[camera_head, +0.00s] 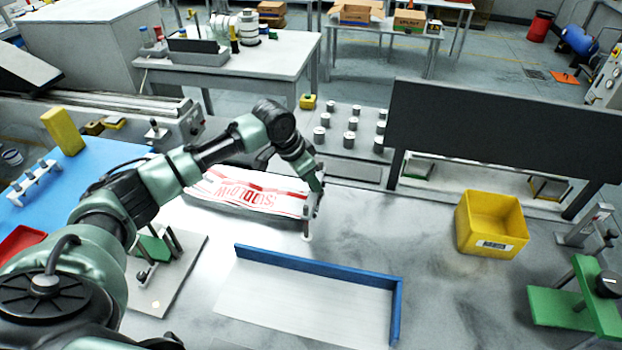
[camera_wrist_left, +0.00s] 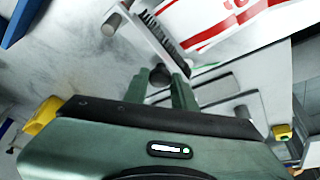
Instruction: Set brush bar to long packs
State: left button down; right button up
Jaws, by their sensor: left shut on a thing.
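The brush bar (camera_wrist_left: 150,35) is a pale bar with a row of dark bristles, at the end of a white pack sheet with red print (camera_wrist_left: 215,22). My left gripper (camera_wrist_left: 160,88) is shut on a dark round knob (camera_wrist_left: 160,74) at one end of the bar. In the head view, my left gripper (camera_head: 316,184) is at the right end of the sheet (camera_head: 250,192), and the bar (camera_head: 309,212) shows there beside it. The gripper hides part of the knob and bar. My right gripper is not in view.
A blue-edged tray (camera_head: 320,266) lies in front of the bar. A yellow bin (camera_head: 490,228) and a green stand (camera_head: 560,309) are to the right. Several metal cylinders (camera_head: 350,138) stand behind, next to a dark upright panel (camera_head: 500,130). The grey table between tray and bin is clear.

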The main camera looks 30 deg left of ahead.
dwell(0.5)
pick_arm(q)
notch_tip(320, 180, down, 3)
jog(key=shift+f+b, duration=0.15)
jog(key=shift+b, duration=0.15)
jog(key=c, duration=1.4)
grip_release()
jog(key=shift+c, duration=0.2)
jog(key=o, duration=0.3)
jog(key=shift+w+f, duration=0.1)
jog(key=shift+w, duration=0.05)
jog(key=shift+b+v, duration=1.05)
jog(key=shift+v, duration=2.85)
